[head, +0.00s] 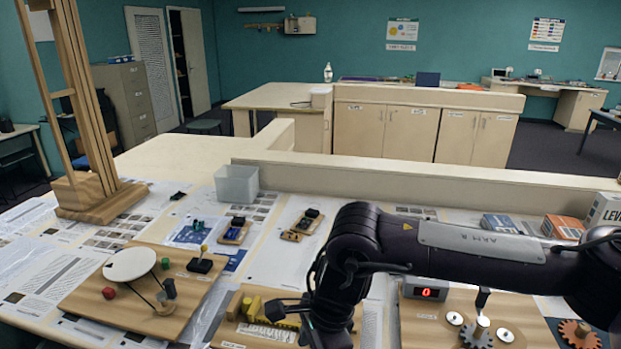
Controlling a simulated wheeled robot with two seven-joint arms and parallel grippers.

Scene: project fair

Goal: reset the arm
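My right arm (480,240), a dark grey arm with a silver plate, reaches in from the right over the table. Its gripper (284,308) hangs at the lower middle, above or in front of a wooden board (228,333) with yellow and wooden blocks. I cannot tell whether the fingers are open or whether they touch anything. A board (415,330) at the lower right carries a red display (426,292) reading 0, metal discs and a small upright black-tipped lever (482,300). My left gripper is not in view.
A clear bin (237,183) stands mid-table. Boxes (563,227) stand at right. A low ledge (430,180) bounds the back.

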